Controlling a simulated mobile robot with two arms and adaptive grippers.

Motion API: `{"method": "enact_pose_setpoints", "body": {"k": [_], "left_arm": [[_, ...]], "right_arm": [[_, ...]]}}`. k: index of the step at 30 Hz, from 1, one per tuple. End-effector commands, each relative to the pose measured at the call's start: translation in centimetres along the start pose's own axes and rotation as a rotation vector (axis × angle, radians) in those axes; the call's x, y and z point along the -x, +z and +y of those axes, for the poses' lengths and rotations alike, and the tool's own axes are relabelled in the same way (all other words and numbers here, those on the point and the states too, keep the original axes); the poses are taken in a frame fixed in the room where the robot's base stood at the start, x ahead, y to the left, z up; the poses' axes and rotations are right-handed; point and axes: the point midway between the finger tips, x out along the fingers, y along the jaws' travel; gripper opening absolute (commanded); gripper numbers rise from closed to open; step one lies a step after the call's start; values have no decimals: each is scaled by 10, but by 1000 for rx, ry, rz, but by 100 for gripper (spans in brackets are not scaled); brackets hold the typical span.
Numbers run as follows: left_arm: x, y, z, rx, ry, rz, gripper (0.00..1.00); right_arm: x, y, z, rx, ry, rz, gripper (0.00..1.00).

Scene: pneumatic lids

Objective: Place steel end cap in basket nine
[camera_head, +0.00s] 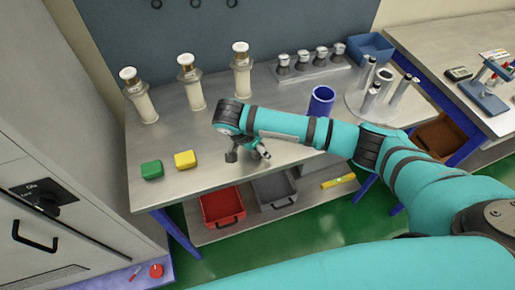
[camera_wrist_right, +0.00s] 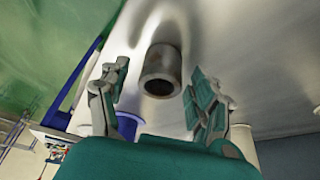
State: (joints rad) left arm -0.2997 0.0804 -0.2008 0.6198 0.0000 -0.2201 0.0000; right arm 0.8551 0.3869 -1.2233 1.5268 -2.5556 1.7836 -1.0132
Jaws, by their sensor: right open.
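A short grey steel cylinder with a dark round opening, which looks like the steel end cap (camera_wrist_right: 161,66), stands on the metal bench in the right wrist view. My right gripper (camera_wrist_right: 160,80) is open, with one finger on each side of the cylinder and a visible gap to each. In the head view my right gripper (camera_head: 248,152) is low over the bench's front part, and I cannot make out the cylinder there. No basket shows a readable number nine. My left gripper is not in view.
A red bin (camera_head: 222,207) and a grey bin (camera_head: 275,190) sit on the lower shelf. A blue bin (camera_head: 371,48) is at the back right. A blue cup (camera_head: 321,102), a green block (camera_head: 152,170), a yellow block (camera_head: 185,160) and white-capped cylinders (camera_head: 192,83) stand on the bench.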

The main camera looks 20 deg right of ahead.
Motion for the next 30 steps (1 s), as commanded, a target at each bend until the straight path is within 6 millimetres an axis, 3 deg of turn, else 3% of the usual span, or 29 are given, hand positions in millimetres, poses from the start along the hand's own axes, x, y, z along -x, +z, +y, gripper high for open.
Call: {"method": "enact_pose_setpoints", "body": {"k": [3,18,30], "left_arm": [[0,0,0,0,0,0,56],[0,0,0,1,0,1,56],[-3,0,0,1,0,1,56]], "right_arm": [[0,0,0,0,0,0,64],[0,0,0,-1,0,0,0],[4,-2,-1,-2,-2,1,0]]}}
